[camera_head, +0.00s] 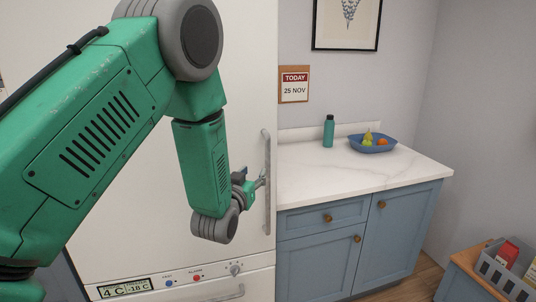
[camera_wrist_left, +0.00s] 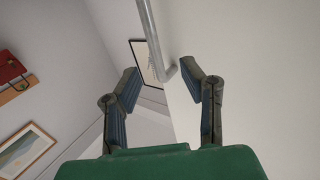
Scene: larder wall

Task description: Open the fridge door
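The white fridge door (camera_head: 130,235) fills the left and middle of the head view and looks shut. Its long vertical metal handle (camera_head: 267,200) runs along the door's right edge. The handle also shows in the left wrist view (camera_wrist_left: 150,30), coming down from the top. My left gripper (camera_head: 261,183) is at the handle, in front of the door edge. In the left wrist view its two fingers (camera_wrist_left: 160,72) are spread apart, with the handle's end bracket showing between the tips. I cannot tell whether a finger touches the handle. My right gripper is not in view.
Below the door is a panel with a display (camera_head: 125,289) and a lower handle (camera_head: 225,294). To the right stands a blue cabinet (camera_head: 320,245) with a marble top, a green bottle (camera_head: 329,131) and a blue fruit bowl (camera_head: 372,146). A grey crate (camera_head: 500,278) sits at lower right.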

